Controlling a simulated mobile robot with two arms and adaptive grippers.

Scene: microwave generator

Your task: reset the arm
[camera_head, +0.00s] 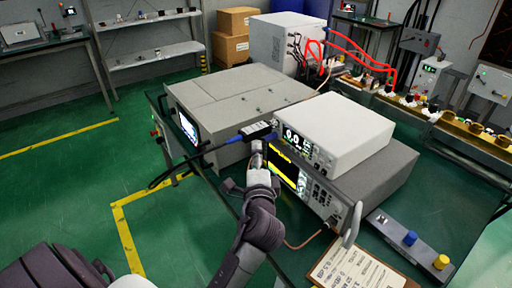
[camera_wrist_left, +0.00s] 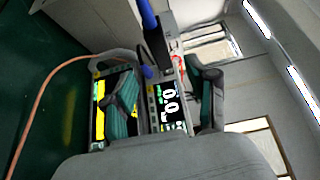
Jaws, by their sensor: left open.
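My left arm reaches in from the bottom of the head view, and its gripper (camera_head: 257,155) is in front of the stacked instruments. In the left wrist view the gripper's two dark green-padded fingers (camera_wrist_left: 162,98) are apart, with the lit instrument displays showing between and behind them. I see nothing held between them. A black probe with a blue cable (camera_head: 238,138) is close to the gripper in the head view; whether they touch I cannot tell. My right gripper is not in view.
A white instrument (camera_head: 345,130) sits on a grey one with a yellow-lit screen (camera_head: 285,168). A large grey box (camera_head: 235,95) stands behind. A clipboard (camera_head: 358,268) and a panel with blue and yellow knobs (camera_head: 408,240) lie at front right. Green floor is open at left.

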